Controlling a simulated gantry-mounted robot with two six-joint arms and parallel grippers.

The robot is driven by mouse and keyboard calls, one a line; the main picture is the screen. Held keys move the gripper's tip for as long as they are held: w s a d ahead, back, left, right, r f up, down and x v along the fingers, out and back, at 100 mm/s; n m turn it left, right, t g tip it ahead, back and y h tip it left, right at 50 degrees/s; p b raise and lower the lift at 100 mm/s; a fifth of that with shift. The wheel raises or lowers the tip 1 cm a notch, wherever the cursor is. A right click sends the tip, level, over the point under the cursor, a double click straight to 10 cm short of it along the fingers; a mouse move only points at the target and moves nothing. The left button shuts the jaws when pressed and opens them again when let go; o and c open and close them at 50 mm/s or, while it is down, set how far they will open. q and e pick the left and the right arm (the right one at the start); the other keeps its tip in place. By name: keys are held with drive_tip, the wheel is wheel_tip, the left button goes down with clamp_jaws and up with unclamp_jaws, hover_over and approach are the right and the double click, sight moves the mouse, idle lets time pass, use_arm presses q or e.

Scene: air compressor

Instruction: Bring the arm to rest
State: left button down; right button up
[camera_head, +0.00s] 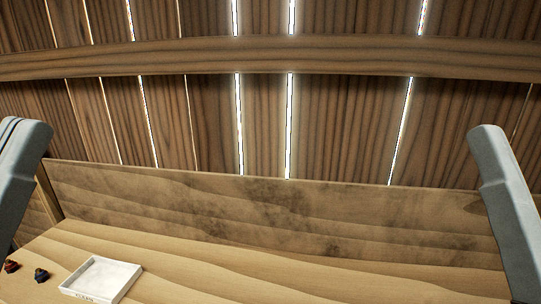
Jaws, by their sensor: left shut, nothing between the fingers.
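A grey link of my left arm (20,170) stands at the left edge of the head view, cut off by the frame. A matching grey link of my right arm (503,205) slants down along the right edge. I see no gripper fingers on either side. Both links appear clear of the objects on the table.
A wooden table (230,275) with an upright back board (270,215) fills the bottom. A white tray (101,279) lies at the lower left. A small dark-red piece (12,266) and a dark-blue piece (41,275) lie left of it. The table's middle is bare. A plank wall (340,125) stands behind.

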use_arm(q)
wheel_tip(320, 180, up, 36)
drive_tip(key=a+n+y+p, duration=0.2)
drive_tip(key=n+y+p, duration=0.15)
drive_tip(key=p, duration=3.35)
wheel_tip(320, 180, down, 32)
drive_tip(key=b, duration=3.3)
drive_tip(key=shift+w+f+h, duration=0.15)
drive_tip(key=shift+f+h, duration=0.05)
drive_tip(key=shift+h, duration=0.15)
drive_tip(key=c, duration=1.6)
unclamp_jaws()
drive_tip(key=shift+d, duration=0.1)
